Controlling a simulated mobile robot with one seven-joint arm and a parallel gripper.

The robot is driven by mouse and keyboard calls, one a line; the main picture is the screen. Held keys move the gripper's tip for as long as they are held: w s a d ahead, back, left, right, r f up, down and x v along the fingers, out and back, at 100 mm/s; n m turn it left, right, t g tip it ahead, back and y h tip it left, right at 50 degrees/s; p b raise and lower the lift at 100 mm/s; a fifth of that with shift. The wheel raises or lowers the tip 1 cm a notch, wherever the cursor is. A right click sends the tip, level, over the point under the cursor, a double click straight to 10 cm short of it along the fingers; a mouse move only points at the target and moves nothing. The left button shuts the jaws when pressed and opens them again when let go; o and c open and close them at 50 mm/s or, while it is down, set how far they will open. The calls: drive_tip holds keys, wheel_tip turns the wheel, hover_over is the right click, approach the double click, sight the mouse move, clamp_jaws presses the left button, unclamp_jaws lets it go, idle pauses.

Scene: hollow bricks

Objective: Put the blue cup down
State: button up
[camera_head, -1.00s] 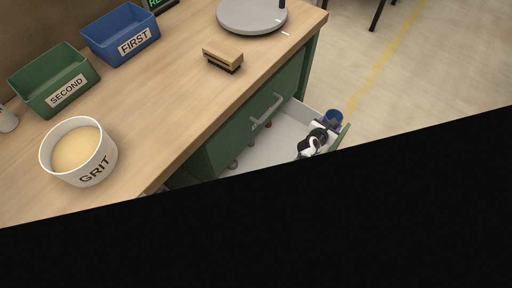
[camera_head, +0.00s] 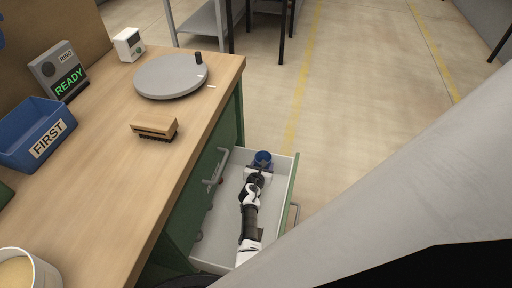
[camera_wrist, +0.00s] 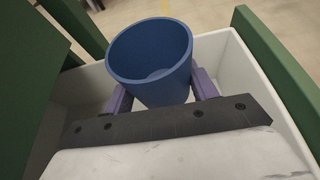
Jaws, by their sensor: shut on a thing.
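The blue cup (camera_head: 263,158) is at the far end of the open drawer (camera_head: 222,232) in the head view. In the wrist view the blue cup (camera_wrist: 150,62) is open-topped, empty inside and slightly tilted in the picture. My gripper (camera_head: 258,170) reaches over the drawer, and its purple fingers (camera_wrist: 160,90) are on both sides of the cup, shut on it. The cup's base is hidden, so I cannot tell whether it touches the drawer floor.
The green cabinet's drawer has white walls around my arm. On the worktop are a wooden brush (camera_head: 154,127), a grey turntable (camera_head: 171,76), a blue FIRST bin (camera_head: 37,136), a READY box (camera_head: 60,75) and a tub (camera_head: 27,272). Small objects lie at the drawer's left side.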

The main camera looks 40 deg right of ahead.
wheel_tip(320, 180, down, 14)
drive_tip(key=b, duration=1)
drive_tip(key=shift+r, duration=0.2)
drive_tip(key=shift+f, duration=0.2)
drive_tip(key=o, duration=1.1)
drive_tip(key=shift+o, duration=0.2)
drive_tip(key=shift+s+a+r, duration=0.1)
drive_tip(key=shift+r, duration=0.3)
drive_tip(key=p+v, duration=0.6)
drive_tip(key=v, duration=0.5)
drive_tip(key=shift+s+a, duration=0.25)
